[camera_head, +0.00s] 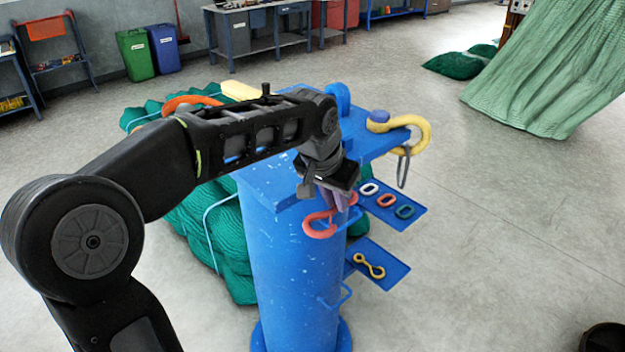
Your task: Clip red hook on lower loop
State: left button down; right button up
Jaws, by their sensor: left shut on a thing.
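A blue post (285,265) stands upright in the middle of the head view. My left gripper (338,198) points down at the post's upper right side and is shut on the red hook (316,230). The hook's curved part shows below and left of the fingers, and a bit of red shows to their right. The upper blue loop (347,222) is right beside the hook; I cannot tell whether they touch. The lower blue loop (341,297) sticks out from the post well below the hook, with nothing on it. My right gripper is not in view.
A blue tray (412,217) with several coloured links and a lower tray (388,275) with a yellow link jut out right of the post. A yellow hook (424,133) sits on the post's top plate. Green netting (205,235) is piled behind.

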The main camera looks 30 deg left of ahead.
pick_arm(q)
jog(key=w+d+f+b, duration=0.2)
jog(key=d+f, duration=0.2)
jog(key=f, duration=0.3)
jog(key=w+d+f+b, duration=0.1)
jog(key=w+d+f, duration=0.1)
jog(key=d+f, duration=0.2)
notch_tip(320, 180, down, 3)
jog(key=shift+w+d+f+n+b, duration=0.1)
jog(key=shift+w+d+n+b, duration=0.2)
jog(key=shift+w+b, duration=0.1)
jog(key=shift+s, duration=0.1)
